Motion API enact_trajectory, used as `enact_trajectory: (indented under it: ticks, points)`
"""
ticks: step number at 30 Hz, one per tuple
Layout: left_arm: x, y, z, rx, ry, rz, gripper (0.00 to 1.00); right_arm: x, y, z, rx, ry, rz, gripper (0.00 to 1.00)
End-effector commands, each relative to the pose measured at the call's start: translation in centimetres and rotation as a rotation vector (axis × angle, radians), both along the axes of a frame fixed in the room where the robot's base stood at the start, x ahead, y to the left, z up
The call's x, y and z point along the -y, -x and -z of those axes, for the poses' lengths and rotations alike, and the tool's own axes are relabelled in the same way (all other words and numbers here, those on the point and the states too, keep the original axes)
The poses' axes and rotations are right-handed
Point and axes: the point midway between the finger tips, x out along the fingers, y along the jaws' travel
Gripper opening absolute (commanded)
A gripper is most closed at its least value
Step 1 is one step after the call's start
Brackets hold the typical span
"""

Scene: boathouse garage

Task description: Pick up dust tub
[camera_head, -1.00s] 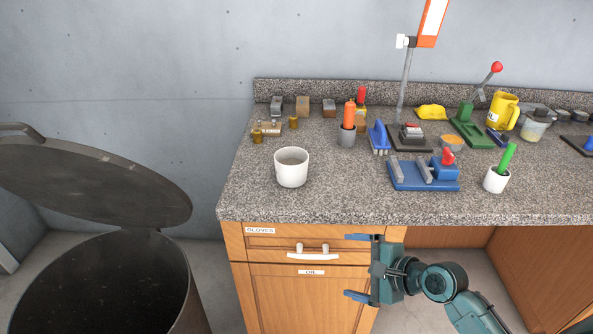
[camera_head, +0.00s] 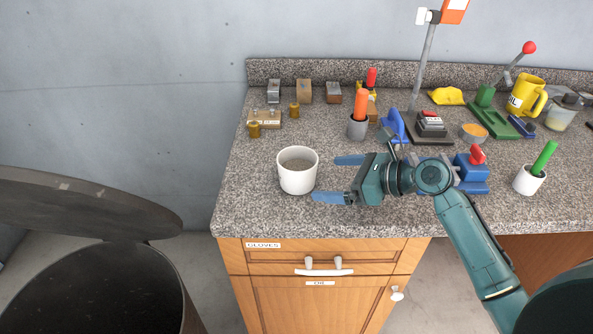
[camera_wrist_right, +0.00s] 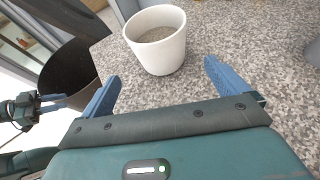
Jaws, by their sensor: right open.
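The dust tub looks to be the white round tub (camera_head: 297,171) with grey material inside, upright near the left front of the granite counter. It also shows in the right wrist view (camera_wrist_right: 157,42), ahead of the fingers. My right gripper (camera_head: 332,178) is open, its two blue fingers pointing left toward the tub from its right side. The fingertips are close to the tub, with nothing between them. In the right wrist view a gripper with blue fingers (camera_wrist_right: 52,104) shows at the left edge, probably my left one; its opening is unclear. It is not in the head view.
A grey cup with an orange handle (camera_head: 358,117), a blue vise (camera_head: 472,174) and a white cup with a green handle (camera_head: 529,180) stand on the counter (camera_head: 245,205). Small metal and wooden blocks lie behind the tub. An open dark bin (camera_head: 95,290) stands at left.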

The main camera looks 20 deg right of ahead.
Motion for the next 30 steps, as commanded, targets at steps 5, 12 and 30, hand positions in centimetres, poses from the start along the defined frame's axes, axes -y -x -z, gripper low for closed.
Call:
enact_trajectory:
  ticks: [5,12,30]
  points:
    - [0.0,0.2,0.4,-0.008,-0.003,0.002,0.31,-1.7,-1.7,1.0,0.0,0.0,0.0,0.99]
    - [0.0,-0.1,0.1,0.001,-0.002,0.001,0.31,-3.0,-2.9,1.8,0.001,0.001,0.0,0.99]
    - [0.1,-0.5,-0.4,0.017,0.002,0.002,0.31,-5.5,-5.3,3.5,0.001,0.003,0.001,0.94]
